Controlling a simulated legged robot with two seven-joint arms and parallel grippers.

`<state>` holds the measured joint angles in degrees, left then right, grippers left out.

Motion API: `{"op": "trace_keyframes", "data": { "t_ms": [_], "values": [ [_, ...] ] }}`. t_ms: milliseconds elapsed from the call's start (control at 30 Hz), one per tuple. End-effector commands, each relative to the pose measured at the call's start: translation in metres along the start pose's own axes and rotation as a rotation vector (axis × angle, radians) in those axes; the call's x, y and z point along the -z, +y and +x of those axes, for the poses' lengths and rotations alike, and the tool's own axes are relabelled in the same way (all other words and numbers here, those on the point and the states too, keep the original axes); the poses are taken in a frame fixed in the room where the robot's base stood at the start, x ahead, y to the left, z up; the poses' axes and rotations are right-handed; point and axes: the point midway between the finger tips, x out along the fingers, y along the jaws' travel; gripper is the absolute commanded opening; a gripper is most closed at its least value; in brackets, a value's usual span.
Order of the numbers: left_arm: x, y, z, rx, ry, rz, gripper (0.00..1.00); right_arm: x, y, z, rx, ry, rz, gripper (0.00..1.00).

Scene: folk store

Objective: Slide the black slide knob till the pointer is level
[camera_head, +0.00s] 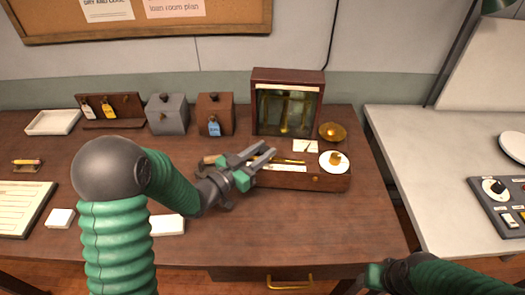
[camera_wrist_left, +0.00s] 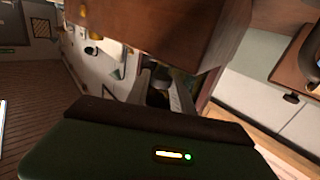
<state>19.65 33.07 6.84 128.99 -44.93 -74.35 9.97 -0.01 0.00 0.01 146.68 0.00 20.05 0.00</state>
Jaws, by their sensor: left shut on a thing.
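A wooden balance instrument with a glass-fronted case (camera_head: 252,105) stands at the back of the brown desk. Brass parts show behind the glass. A small white card (camera_head: 299,149) with a thin dark line, perhaps the pointer, sits before the case; its tilt is too small to judge. My left gripper (camera_head: 268,151) reaches over the left part of the low wooden base (camera_head: 312,181), shut on what I take to be the black slide knob. The knob is mostly hidden; a dark shape shows between the fingers in the wrist view. My right gripper (camera_head: 373,277) is low at the right, its jaws unclear.
A brass pan (camera_head: 333,131) and a white dish (camera_head: 328,167) with a brass piece stand right of the card. Grey (camera_head: 167,115) and brown (camera_head: 215,114) boxes stand to the left. A light side table (camera_head: 415,170) with a control panel is at right.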

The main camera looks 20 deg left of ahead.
Motion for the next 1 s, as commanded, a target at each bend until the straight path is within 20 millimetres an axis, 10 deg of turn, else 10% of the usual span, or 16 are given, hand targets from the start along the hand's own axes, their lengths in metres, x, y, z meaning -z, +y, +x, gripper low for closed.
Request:
{"op": "trace_keyframes", "data": {
  "t_ms": [1000],
  "values": [
    [0.002, 0.018, 0.021, 0.003, 0.005, 0.002, 0.0, -0.001, 0.0, 0.004, 0.0, 0.0, 0.0, 0.55]
  ]
}}
